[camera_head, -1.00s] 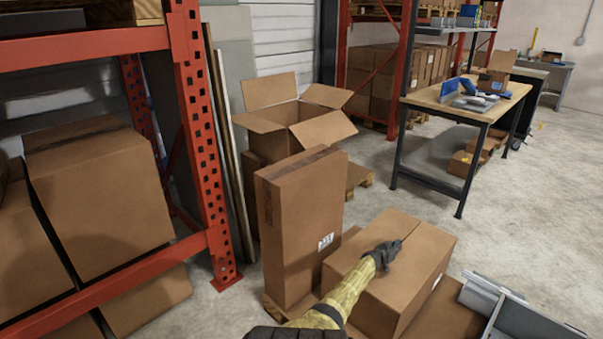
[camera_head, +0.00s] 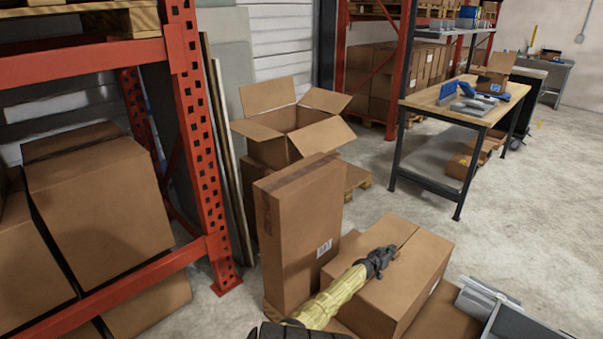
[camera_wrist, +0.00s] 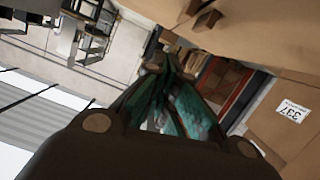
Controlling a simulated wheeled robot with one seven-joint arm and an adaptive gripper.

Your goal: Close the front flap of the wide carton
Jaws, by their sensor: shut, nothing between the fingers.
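A wide, low carton (camera_head: 385,300) stands at the front centre of the head view. Its top looks flat, with a seam across it. My gripper (camera_head: 390,254) is shut and empty, right over or at that top near the seam; I cannot tell if it touches. In the wrist view my gripper (camera_wrist: 170,68) has its fingertips together, with a brown carton surface (camera_wrist: 250,30) close beyond them. Behind stands another carton (camera_head: 297,135) with its flaps spread open. The wide carton's top is partly hidden by my arm.
A tall carton (camera_head: 300,225) with a white label stands close left of my arm; its labelled side also shows in the wrist view (camera_wrist: 275,130). An orange rack (camera_head: 205,150) is at left. A grey metal bin (camera_head: 520,322) is at lower right. Open floor lies at right.

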